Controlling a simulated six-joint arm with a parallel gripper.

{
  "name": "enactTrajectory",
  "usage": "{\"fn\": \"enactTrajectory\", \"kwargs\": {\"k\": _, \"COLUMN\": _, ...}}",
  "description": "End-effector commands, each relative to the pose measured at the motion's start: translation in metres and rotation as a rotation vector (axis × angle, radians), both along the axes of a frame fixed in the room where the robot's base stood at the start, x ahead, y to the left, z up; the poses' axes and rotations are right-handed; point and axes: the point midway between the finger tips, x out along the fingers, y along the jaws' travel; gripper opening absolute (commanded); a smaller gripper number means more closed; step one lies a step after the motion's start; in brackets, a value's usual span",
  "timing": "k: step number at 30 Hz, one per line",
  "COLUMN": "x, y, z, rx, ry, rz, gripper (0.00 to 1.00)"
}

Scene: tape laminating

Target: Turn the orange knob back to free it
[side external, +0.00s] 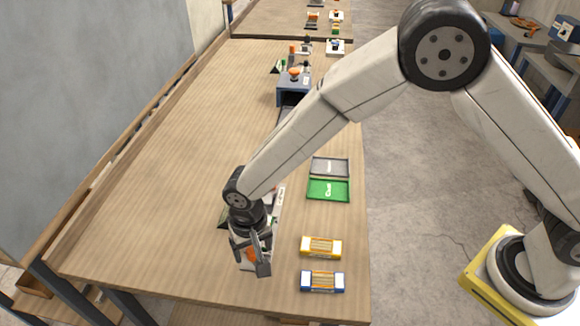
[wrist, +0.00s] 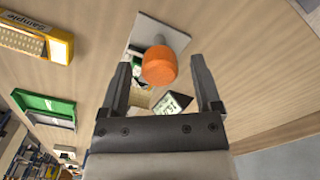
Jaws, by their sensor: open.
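The orange knob (wrist: 159,66) shows in the wrist view between the two fingers of my gripper (wrist: 164,72). The knob sits on a grey post above a light plate (wrist: 148,32). My gripper is open, with a finger on each side of the knob and a visible gap on both sides. In the side external view my gripper (side external: 252,258) points down near the front of the table, and the knob (side external: 252,253) is partly hidden behind its fingers. Dark and white parts of the device show below the knob, partly covered by my gripper.
A yellow box (side external: 320,247) and a blue box (side external: 322,281) lie to the right of my gripper. A green tray (side external: 328,190) and a grey tray (side external: 329,167) lie farther back. A blue-grey machine (side external: 294,85) stands beyond them. The table's left side is clear.

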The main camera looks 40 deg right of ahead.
Motion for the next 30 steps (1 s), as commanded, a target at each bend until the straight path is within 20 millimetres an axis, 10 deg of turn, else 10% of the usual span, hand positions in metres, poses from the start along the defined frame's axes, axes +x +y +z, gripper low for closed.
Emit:
{"fn": "enactTrajectory", "kwargs": {"k": 4, "x": 0.0000, "y": 0.0000, "z": 0.0001, "rx": 0.000, "ry": 0.000, "rz": 0.000, "gripper": 0.81}}
{"fn": "enactTrajectory", "kwargs": {"k": 12, "x": 0.0000, "y": 0.0000, "z": 0.0003, "rx": 0.000, "ry": 0.000, "rz": 0.000, "gripper": 0.00}}
{"fn": "enactTrajectory", "kwargs": {"k": 30, "x": 0.0001, "y": 0.0004, "z": 0.0005, "rx": 0.001, "ry": 0.001, "rz": 0.136, "gripper": 0.00}}
